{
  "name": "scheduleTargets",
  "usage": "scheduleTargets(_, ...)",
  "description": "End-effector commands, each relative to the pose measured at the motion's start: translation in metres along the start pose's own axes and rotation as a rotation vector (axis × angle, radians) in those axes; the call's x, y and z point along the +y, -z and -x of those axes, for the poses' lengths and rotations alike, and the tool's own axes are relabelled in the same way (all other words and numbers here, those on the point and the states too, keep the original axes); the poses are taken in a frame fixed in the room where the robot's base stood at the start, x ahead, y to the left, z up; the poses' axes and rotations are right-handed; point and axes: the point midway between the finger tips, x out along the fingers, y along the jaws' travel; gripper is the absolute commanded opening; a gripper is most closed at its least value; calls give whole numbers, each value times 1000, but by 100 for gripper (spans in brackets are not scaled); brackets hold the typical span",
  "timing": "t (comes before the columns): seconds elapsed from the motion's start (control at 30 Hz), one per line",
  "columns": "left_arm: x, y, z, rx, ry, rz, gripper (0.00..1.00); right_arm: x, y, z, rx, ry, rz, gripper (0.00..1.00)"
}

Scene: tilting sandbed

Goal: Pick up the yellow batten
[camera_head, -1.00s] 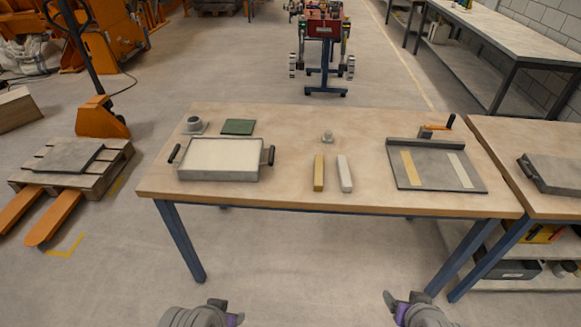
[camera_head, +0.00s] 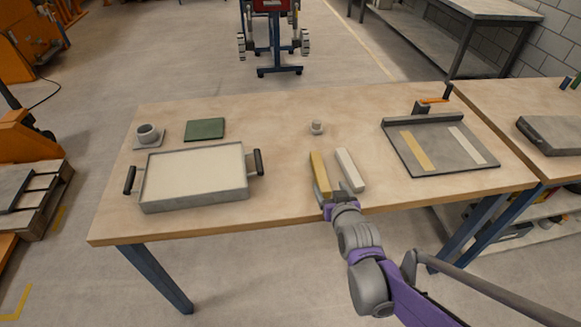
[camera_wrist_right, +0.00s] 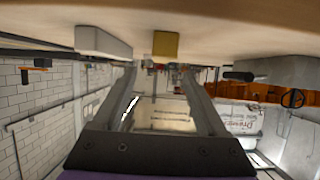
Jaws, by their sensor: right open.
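The yellow batten (camera_head: 319,170) lies on the table, its long side running away from me; its near end shows in the wrist view (camera_wrist_right: 166,44). A white batten (camera_head: 349,169) lies just to its right and also shows in the wrist view (camera_wrist_right: 103,42). My right gripper (camera_head: 336,190) is open at the near ends of the battens, by the table's front edge. In the wrist view its spread fingers (camera_wrist_right: 159,78) have nothing between them, and the yellow batten's end is beyond them. My left gripper is not in view.
A sand-filled tray (camera_head: 149,190) with black handles stands left on the table (camera_head: 285,130). A tilting board (camera_head: 440,158) with yellow and white strips lies right.

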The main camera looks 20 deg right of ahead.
Motion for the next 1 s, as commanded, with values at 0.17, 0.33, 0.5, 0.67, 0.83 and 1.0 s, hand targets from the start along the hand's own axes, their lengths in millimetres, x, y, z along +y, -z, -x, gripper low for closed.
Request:
scheduleTargets(0.17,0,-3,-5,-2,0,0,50,2,0,-17,10,-4,-1,75)
scheduleTargets(0.33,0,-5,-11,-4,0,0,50,2,0,-44,9,-4,0,75)
scheduleTargets(0.5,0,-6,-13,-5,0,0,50,2,1,-58,9,-3,0,75)
scheduleTargets(0.67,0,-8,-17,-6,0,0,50,0,0,-76,9,-3,-1,75)
scheduleTargets(0.83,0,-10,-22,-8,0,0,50,-2,1,-101,9,-3,0,75)
scheduleTargets(1.0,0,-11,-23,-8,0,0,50,-1,2,-111,9,-3,0,75)
